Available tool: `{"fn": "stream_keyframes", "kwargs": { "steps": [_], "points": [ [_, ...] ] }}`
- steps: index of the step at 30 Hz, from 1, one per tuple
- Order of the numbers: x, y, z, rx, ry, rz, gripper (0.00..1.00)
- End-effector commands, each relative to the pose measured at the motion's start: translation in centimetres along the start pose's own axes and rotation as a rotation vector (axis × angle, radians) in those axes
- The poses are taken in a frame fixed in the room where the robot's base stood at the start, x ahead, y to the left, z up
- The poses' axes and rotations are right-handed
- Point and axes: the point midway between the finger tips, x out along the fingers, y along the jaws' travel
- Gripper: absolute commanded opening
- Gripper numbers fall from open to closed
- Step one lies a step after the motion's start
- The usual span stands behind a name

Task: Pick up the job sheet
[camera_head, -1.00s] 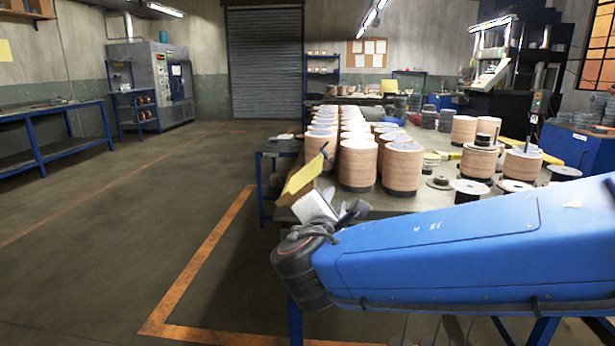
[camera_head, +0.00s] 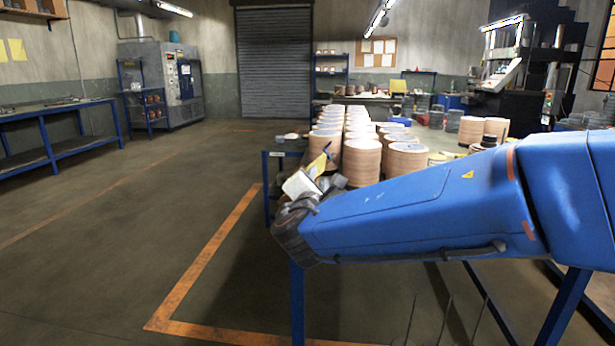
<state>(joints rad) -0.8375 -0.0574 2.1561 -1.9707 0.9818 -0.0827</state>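My blue arm reaches in from the right, and its dark wrist bends away over the near left corner of the table (camera_head: 300,146). My gripper (camera_head: 331,182) is small and mostly hidden behind the wrist; I cannot tell whether its fingers are open or shut. A pale, flat, tilted piece (camera_head: 300,184) shows at the wrist; I cannot tell whether it is a sheet or part of my gripper. A yellow, upright-edged item (camera_head: 318,165) stands just behind it, partly covered. I cannot clearly make out the job sheet.
Several stacks of tan discs (camera_head: 361,160) fill the table behind and right of my gripper. A blue-legged bench (camera_head: 55,107) stands at the left, a grey machine (camera_head: 160,85) at the back. The floor between is clear.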

Motion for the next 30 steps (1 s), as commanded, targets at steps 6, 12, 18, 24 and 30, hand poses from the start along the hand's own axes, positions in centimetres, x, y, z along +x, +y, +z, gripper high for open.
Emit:
{"fn": "stream_keyframes", "kwargs": {
  "steps": [6, 12, 18, 24, 30],
  "points": [
    [1.7, 0.0, 0.0, 0.000, 0.000, 0.000, 0.25],
    [2.8, -0.2, -0.1, 0.000, 0.000, 0.000, 0.25],
    [5.4, -0.5, -0.3, -0.001, -0.001, -0.001, 0.25],
    [7.0, -0.4, -0.3, 0.001, 0.000, 0.000, 0.25],
    [7.0, -0.4, -0.3, 0.001, 0.001, 0.001, 0.18]
  ]
}}
